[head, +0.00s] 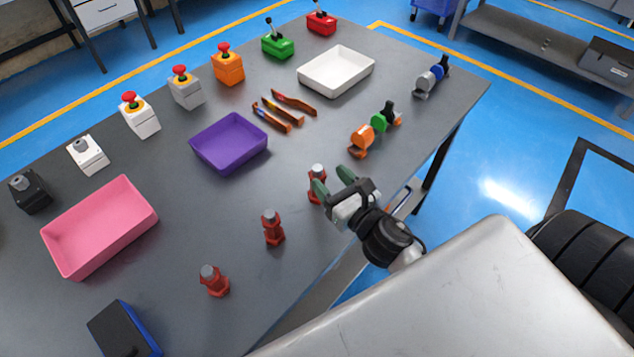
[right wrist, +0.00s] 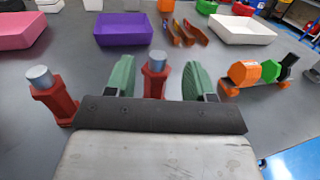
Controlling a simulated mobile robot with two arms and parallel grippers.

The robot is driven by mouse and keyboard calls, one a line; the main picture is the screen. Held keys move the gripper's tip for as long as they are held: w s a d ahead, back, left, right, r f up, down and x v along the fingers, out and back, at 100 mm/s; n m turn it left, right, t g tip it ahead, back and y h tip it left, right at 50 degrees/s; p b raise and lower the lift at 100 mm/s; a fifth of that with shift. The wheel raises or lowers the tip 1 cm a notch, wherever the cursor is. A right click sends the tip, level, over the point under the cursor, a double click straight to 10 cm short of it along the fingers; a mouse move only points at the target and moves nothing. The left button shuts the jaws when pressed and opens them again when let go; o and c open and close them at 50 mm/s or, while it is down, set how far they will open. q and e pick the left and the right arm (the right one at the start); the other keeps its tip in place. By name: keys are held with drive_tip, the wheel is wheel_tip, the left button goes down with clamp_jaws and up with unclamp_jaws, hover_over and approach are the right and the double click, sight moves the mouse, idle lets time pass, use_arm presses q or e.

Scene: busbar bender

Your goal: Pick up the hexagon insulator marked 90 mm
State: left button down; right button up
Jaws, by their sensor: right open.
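Three red hexagon insulators with grey tops stand upright in the head view: a near one (head: 215,282), a middle one (head: 273,230) and a far one (head: 316,186). No size marks are readable. My right gripper (head: 333,181) is open beside the far insulator. In the right wrist view its green fingers (right wrist: 157,80) stand apart, with the far insulator (right wrist: 156,72) showing in the gap between them. I cannot tell whether it is fully between the fingers or just beyond them. Another insulator (right wrist: 55,98) stands left of the fingers. My left gripper is not in view.
A purple tray (head: 229,143), a pink tray (head: 100,228) and a white tray (head: 336,72) stand on the grey table. Copper strips (head: 278,113) lie between the purple and white trays. Push-button boxes line the far left edge.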

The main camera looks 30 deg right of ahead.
sight(317, 167)
drive_tip(key=w, duration=0.1)
drive_tip(key=w+p, duration=0.1)
drive_tip(key=w, duration=0.2)
drive_tip(key=shift+w+a+p, duration=0.2)
drive_tip(key=shift+a+p, duration=0.15)
drive_tip(key=shift+w, duration=0.35)
drive_tip(key=shift+s, duration=0.1)
drive_tip(key=shift+c, duration=0.2)
clamp_jaws()
